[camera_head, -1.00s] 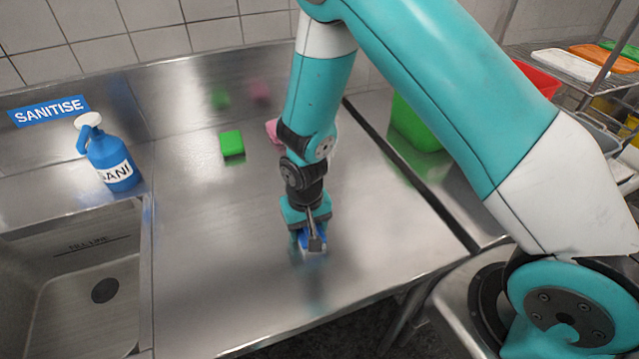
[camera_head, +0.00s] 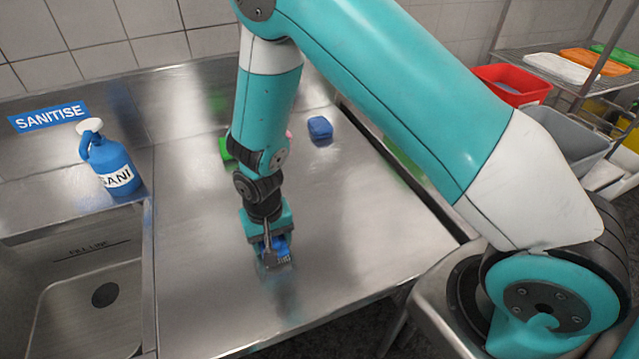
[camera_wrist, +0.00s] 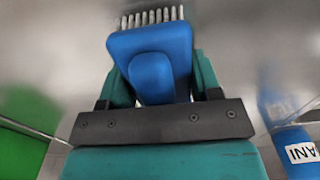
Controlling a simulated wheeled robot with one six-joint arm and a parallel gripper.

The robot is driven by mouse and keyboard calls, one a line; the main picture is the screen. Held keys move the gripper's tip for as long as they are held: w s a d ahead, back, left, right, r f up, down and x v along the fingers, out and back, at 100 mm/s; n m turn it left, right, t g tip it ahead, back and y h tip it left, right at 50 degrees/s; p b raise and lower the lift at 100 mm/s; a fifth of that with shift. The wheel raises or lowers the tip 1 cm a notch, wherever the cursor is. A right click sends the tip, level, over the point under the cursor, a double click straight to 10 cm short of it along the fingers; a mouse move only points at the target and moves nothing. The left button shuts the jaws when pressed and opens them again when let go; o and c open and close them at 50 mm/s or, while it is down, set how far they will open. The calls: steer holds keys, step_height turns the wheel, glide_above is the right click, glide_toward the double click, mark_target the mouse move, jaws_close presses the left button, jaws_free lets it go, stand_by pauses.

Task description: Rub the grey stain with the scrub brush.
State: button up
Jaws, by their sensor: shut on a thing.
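My gripper (camera_head: 270,250) is shut on the blue scrub brush (camera_head: 278,246) at the front middle of the steel bench. In the wrist view the brush (camera_wrist: 150,52) sits between the gripper's fingers, with its pale bristles pointing away from the gripper. The brush is low over the bench top; I cannot tell for sure whether the bristles touch it. No grey stain can be made out in either view. It may be hidden under the brush or arm, or lost in the shine of the steel.
A green sponge (camera_head: 226,150) is partly behind my arm, with a bit of pink beside it. A blue block-like item (camera_head: 320,128) lies at the back. A blue SANI bottle (camera_head: 112,165) stands left, behind the sink (camera_head: 75,290). The bench's right half is clear.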

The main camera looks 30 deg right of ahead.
step_height(320, 180, up, 3)
steer(key=shift+f, duration=0.15)
steer(key=shift+r+p, duration=2.15)
steer(key=shift+r, duration=0.4)
